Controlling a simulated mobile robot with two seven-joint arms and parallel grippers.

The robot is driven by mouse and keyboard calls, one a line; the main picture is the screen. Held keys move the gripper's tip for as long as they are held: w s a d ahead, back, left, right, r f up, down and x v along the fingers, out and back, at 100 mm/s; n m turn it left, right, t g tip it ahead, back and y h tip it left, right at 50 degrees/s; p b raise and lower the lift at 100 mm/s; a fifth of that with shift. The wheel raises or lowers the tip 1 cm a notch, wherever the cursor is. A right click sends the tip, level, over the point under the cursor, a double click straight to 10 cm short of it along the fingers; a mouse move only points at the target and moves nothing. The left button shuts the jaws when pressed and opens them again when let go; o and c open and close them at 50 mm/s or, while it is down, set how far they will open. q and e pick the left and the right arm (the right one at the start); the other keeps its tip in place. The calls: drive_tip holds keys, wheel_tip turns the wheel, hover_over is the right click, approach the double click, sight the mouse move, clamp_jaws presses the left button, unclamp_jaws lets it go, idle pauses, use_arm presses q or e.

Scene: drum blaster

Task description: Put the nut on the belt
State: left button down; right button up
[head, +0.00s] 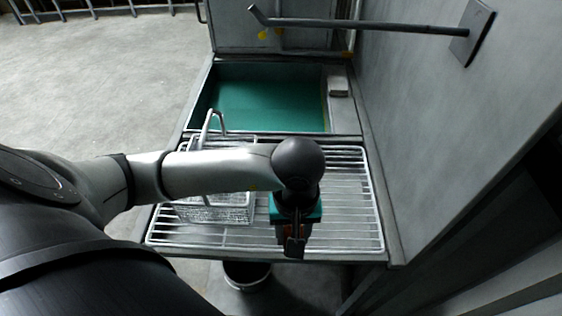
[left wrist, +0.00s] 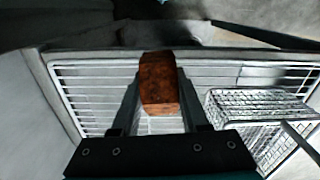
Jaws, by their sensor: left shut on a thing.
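The nut (left wrist: 158,84) is a rusty orange-brown block. In the left wrist view it sits between the two dark fingers of my left gripper (head: 294,246), which is shut on it. In the head view the gripper points down over the near right part of the wire rack, and the arm and gripper hide most of the nut. The belt (head: 268,100) is the green surface inside the metal machine opening, beyond the rack and farther from me than the gripper. My right gripper is not in view.
The wire rack (head: 348,205) spans the front of the machine. A wire basket (head: 215,210) with an upright handle stands on its left part. A tall grey wall (head: 440,130) rises on the right, with a metal rod (head: 360,25) above the belt. A bucket (head: 247,275) stands below.

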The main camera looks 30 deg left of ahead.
use_arm(q)
drive_tip(key=w+a, duration=0.2)
drive_tip(key=w, duration=0.1)
drive_tip(key=w+a, duration=0.1)
drive_tip(key=w, duration=0.1)
drive_tip(key=shift+w+a+r, duration=0.1)
drive_tip(key=shift+w+a, duration=0.05)
drive_tip(key=shift+a, duration=0.1)
drive_tip(key=w+a, duration=0.1)
drive_tip(key=w, duration=0.1)
drive_tip(key=w+a, duration=0.1)
drive_tip(key=w, duration=0.1)
drive_tip(key=w+a, duration=0.1)
drive_tip(key=w, duration=0.1)
drive_tip(key=shift+w+a, duration=0.2)
drive_tip(key=shift+a, duration=0.2)
drive_tip(key=shift+w+a, duration=0.4)
drive_tip(key=shift+w, duration=0.25)
drive_tip(key=shift+w+a+f, duration=0.1)
drive_tip(key=shift+w+f, duration=0.1)
drive_tip(key=shift+f, duration=1.6)
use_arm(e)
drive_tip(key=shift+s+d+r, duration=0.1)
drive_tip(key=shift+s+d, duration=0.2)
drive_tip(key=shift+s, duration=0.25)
